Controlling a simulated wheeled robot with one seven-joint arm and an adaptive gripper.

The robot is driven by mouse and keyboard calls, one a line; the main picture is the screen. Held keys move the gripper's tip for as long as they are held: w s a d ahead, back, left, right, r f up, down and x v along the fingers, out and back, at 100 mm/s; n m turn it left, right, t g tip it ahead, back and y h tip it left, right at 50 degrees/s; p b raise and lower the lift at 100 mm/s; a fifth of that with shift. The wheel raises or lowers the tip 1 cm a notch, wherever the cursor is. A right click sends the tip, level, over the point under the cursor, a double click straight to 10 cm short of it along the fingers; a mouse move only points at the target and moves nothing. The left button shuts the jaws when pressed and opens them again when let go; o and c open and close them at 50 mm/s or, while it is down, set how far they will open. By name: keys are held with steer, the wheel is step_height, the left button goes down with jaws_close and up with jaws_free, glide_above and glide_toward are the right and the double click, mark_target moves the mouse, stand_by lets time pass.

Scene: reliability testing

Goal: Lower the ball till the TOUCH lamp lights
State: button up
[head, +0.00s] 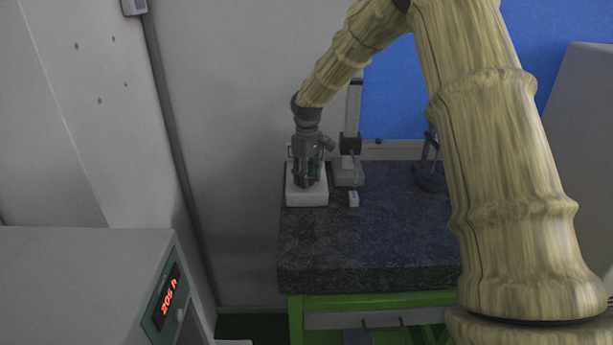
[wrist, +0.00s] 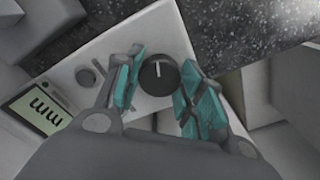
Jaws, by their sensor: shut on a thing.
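My gripper (head: 308,182) is over a white box-shaped unit (head: 306,198) on the dark granite table. In the wrist view, the unit's pale top (wrist: 75,75) carries a black round knob (wrist: 159,76) with a white mark. My teal fingers (wrist: 158,92) stand on both sides of the knob, shut on it. A stand with a column (head: 352,120) and a dark carriage (head: 350,143) is just right of my gripper. I cannot make out the ball or a lit TOUCH lamp.
A small white block (head: 353,199) lies on the granite slab (head: 370,235), in front of the stand. A dark round-based stand (head: 430,178) is farther right, partly behind my arm. A grey cabinet (head: 90,270) with a red display is at lower left. The front of the slab is clear.

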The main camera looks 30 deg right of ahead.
steer(key=shift+s+f, duration=0.15)
steer(key=shift+f, duration=0.05)
steer(key=o, duration=1)
steer(key=shift+d, duration=0.1)
steer(key=shift+r, duration=0.15)
steer(key=shift+r, duration=0.25)
step_height(320, 180, up, 12)
steer(key=shift+f, duration=0.25)
